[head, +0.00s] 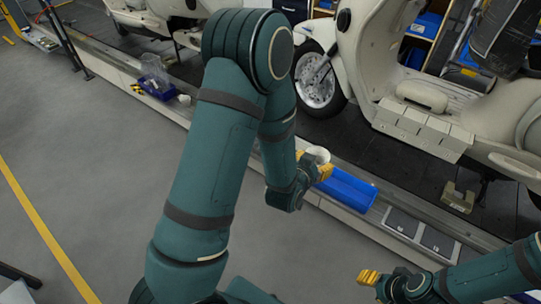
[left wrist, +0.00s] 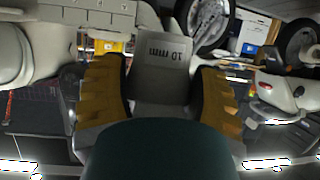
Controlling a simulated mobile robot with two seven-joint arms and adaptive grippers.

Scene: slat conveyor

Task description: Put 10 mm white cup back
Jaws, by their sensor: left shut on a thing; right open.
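The white cup (head: 318,152) is between the yellow fingers of my left gripper (head: 312,166), over the left end of a blue bin on the conveyor's edge. In the left wrist view the cup (left wrist: 163,66) fills the space between both fingers, and its "10 mm" label reads upside down. My left gripper (left wrist: 163,100) is shut on it. My right gripper (head: 370,277) is open and empty at the lower right, over the grey floor. My left arm hides part of the edge strip.
The blue bin (head: 350,190) has two dark grey trays (head: 402,222) to its right. Farther left, another blue bin (head: 157,90) holds a clear bag, with a small white cup (head: 184,99) beside it. Cream scooters (head: 420,95) stand on the conveyor behind.

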